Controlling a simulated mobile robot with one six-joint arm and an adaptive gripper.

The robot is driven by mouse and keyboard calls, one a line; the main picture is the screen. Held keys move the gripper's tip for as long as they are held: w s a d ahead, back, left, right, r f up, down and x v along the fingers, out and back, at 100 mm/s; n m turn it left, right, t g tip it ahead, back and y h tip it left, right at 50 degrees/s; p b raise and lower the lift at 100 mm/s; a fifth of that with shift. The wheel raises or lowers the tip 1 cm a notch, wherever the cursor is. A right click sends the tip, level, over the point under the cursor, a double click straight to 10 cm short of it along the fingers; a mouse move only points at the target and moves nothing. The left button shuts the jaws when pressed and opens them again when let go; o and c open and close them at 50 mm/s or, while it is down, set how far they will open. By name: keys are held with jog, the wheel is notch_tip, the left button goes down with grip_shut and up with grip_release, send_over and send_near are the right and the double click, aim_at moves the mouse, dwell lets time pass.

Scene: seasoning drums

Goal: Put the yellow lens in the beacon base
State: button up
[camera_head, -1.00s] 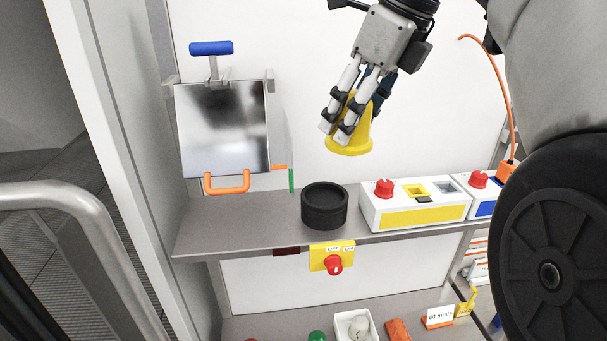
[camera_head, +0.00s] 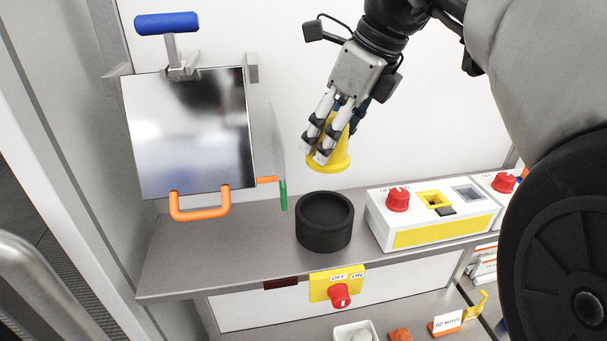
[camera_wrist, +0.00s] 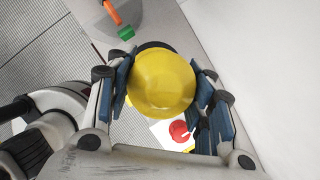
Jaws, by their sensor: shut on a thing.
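The yellow lens (camera_head: 333,160) is a cone-like cap with a wider rim at its lower end. My gripper (camera_head: 326,138) is shut on its narrower upper part and holds it in the air, slightly tilted. In the wrist view the lens (camera_wrist: 161,82) sits between the two finger pads of my gripper (camera_wrist: 160,95). The beacon base (camera_head: 324,222) is a black round cup, open at the top and empty, on the grey shelf. The lens is above the base, apart from it. In the wrist view the lens hides most of the base (camera_wrist: 155,46).
A white and yellow control box (camera_head: 440,236) with a red knob stands right of the base. A shiny panel (camera_head: 188,135) with an orange handle is at left. The shelf (camera_head: 215,265) is clear left of the base. A red switch (camera_head: 340,296) is on its front.

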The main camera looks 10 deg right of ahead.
jog(key=f, duration=0.5)
jog(key=f+b, duration=0.1)
jog(key=f, duration=0.1)
jog(key=shift+w+f, duration=0.25)
jog(key=shift+f, duration=1.95)
jog(key=shift+f, duration=0.15)
jog(key=o, duration=1.1)
jog(key=shift+w, duration=0.1)
